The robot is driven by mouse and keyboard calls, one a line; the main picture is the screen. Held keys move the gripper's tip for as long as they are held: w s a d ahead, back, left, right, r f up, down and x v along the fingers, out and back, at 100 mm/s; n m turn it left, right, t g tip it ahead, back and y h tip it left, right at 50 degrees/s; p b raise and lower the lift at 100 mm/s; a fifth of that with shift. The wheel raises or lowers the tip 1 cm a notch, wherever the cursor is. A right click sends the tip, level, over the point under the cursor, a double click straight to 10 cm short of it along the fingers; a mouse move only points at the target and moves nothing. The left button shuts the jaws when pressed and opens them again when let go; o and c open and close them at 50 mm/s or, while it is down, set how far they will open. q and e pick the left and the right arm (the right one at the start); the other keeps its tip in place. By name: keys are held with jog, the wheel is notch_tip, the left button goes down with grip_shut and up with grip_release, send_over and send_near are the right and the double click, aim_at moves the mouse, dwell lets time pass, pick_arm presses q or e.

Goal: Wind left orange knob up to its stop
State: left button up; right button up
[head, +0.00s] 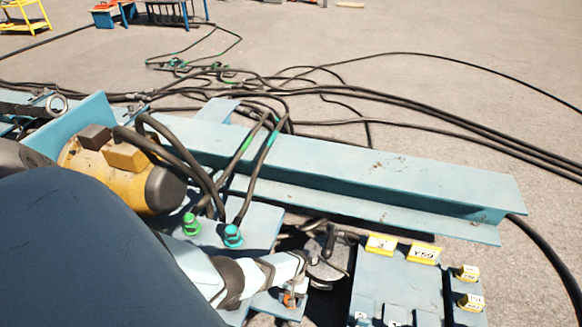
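A small orange piece (288,299), which looks like the orange knob, shows at the bottom centre of the head view, on the blue machine frame. My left arm comes in from the lower left. Its white and black wrist leads to my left gripper (298,272), which is right by the orange piece. The fingers are small and partly hidden, so I cannot tell whether they are open, shut or touching the knob. My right gripper is not in view.
A grey round part with a dark handle (331,243) stands close to the right of the gripper. Blue boxes with yellow labels (423,253) are further right. A long blue beam (350,175), a yellow motor (150,187) and black cables with green plugs (191,225) lie behind.

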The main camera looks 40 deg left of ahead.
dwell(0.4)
pick_arm(q)
jog(key=o, duration=0.9)
jog(key=shift+p+v, duration=3.35)
jog(key=shift+v, duration=3.55)
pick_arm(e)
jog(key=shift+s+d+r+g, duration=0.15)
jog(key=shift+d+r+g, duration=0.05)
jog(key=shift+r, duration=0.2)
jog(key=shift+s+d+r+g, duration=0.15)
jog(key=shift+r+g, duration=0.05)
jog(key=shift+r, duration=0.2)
